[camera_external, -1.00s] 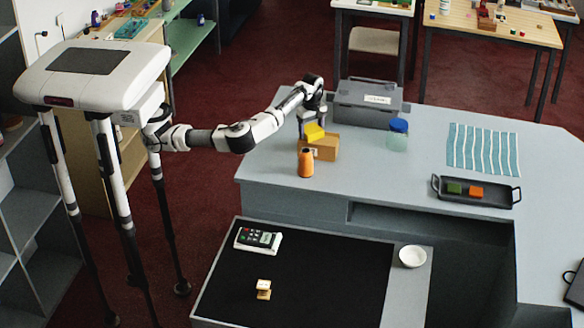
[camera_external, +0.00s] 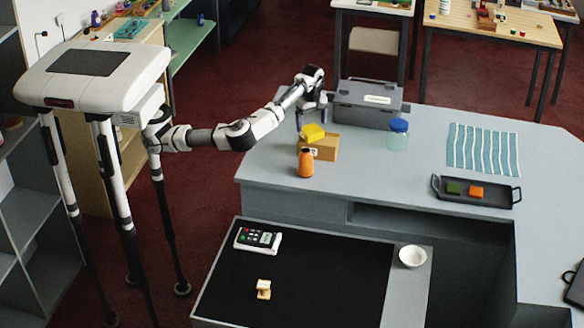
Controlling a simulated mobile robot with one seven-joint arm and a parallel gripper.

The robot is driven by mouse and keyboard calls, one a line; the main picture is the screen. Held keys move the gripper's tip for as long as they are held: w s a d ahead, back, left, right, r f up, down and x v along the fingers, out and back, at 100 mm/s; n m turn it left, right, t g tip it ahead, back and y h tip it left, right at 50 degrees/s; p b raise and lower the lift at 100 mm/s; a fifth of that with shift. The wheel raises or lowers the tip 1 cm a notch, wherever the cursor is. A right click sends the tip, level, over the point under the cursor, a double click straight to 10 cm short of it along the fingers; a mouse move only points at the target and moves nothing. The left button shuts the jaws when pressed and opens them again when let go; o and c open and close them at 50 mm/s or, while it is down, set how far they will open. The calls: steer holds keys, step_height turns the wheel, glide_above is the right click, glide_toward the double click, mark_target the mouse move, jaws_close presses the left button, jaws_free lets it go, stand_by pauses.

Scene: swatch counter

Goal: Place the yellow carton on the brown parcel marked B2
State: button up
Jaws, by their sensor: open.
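The yellow carton (camera_external: 313,132) rests on top of the brown parcel (camera_external: 325,149) on the grey counter, toward the parcel's left side, and looks slightly tilted or turned. A small white label shows on the parcel's front, but its writing is too small to read. My gripper (camera_external: 311,115) is open just above and behind the carton, its fingers apart and pointing down. Whether a finger still touches the carton cannot be made out.
An orange bottle (camera_external: 306,163) stands close in front of the parcel. A grey toolbox (camera_external: 367,104) is behind right, and a blue-lidded jar (camera_external: 397,135) stands to the right. A black tray (camera_external: 476,196) and a striped cloth (camera_external: 483,150) lie farther right.

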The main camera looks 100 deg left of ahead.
mark_target(311, 129)
step_height(311, 129, up, 8)
steer(key=shift+r, duration=0.25)
